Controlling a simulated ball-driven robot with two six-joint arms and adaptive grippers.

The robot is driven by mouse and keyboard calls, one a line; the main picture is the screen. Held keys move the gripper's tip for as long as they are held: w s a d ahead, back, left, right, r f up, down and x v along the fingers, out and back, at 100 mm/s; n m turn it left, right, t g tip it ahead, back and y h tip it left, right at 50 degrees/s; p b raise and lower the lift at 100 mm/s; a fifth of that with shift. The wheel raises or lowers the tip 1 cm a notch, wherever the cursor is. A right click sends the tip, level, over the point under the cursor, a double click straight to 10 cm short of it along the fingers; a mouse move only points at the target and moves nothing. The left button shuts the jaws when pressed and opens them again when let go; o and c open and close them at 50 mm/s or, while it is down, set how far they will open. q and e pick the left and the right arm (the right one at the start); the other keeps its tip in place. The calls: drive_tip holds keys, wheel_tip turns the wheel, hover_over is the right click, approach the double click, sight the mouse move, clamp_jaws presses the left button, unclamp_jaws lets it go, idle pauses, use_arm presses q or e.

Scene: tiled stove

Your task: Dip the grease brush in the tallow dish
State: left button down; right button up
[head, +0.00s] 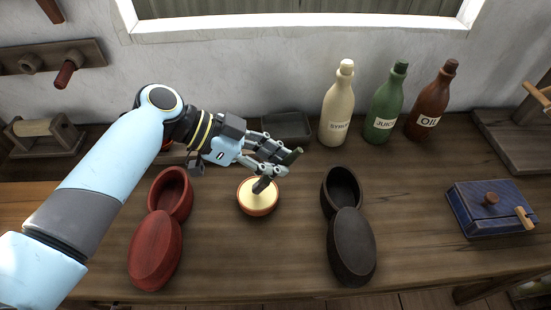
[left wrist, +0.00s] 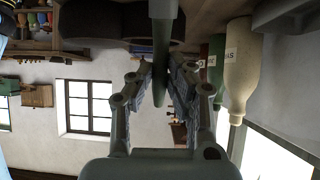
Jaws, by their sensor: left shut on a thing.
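The grease brush (head: 293,156) has a green handle and a dark head, and it is tilted. My left gripper (head: 276,158) is shut on its handle, just above and behind the tallow dish. In the left wrist view, the green handle (left wrist: 161,60) runs between the two fingers (left wrist: 160,95). The tallow dish (head: 258,211) is a small round reddish-brown bowl with pale yellow tallow. The brush's dark head points down into the dish and appears to meet the tallow; how deep it sits I cannot tell. My right gripper is not in view.
A red oval box (head: 155,250) with its lid leaning stands left of the dish, a dark one (head: 353,248) right. Behind are a grey tray (head: 287,127) and syrup (head: 337,115), juice (head: 384,110) and oil (head: 431,105) bottles. A blue box (head: 490,210) stands far right.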

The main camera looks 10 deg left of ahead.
use_arm(q)
drive_tip(key=shift+r+p, duration=2.2)
drive_tip(key=shift+r, duration=0.95)
